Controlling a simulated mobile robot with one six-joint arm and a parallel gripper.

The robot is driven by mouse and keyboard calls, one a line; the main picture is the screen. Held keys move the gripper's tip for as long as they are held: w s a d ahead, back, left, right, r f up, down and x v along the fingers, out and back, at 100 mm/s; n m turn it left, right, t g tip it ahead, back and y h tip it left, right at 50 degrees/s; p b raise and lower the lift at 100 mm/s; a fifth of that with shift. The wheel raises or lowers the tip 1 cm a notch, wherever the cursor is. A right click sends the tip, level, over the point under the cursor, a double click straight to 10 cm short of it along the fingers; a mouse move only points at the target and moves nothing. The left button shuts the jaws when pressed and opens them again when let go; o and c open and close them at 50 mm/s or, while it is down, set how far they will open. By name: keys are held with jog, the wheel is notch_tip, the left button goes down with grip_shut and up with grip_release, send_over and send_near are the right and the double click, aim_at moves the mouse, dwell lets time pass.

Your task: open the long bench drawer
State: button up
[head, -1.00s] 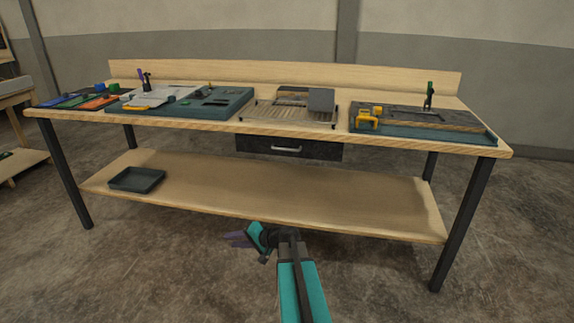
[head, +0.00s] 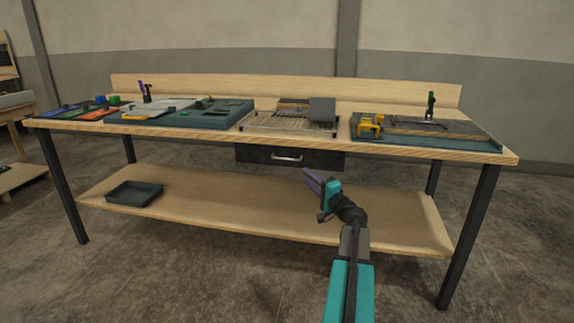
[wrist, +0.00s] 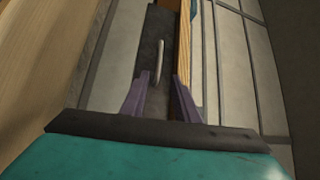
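The long bench drawer (head: 262,156) is a dark box under the middle of the bench top and looks shut. Its pale metal bar handle (head: 287,158) sits on the front face. In the wrist view the drawer front (wrist: 151,38) runs up the picture, with the handle (wrist: 159,62) ahead of the fingers. My gripper (head: 311,182) is below and right of the handle in the head view, apart from it. In the wrist view its two purple fingers (wrist: 160,98) are spread with nothing between them.
The wooden bench top (head: 210,133) overhangs the drawer. A lower shelf (head: 230,205) carries a dark tray (head: 134,193) at its left. Trays, tools and yellow parts cover much of the top. The floor in front is clear.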

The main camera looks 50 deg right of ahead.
jog(key=shift+w, duration=0.15)
jog(key=x, duration=1.3)
jog(key=shift+w, duration=0.25)
dwell(0.3)
grip_shut()
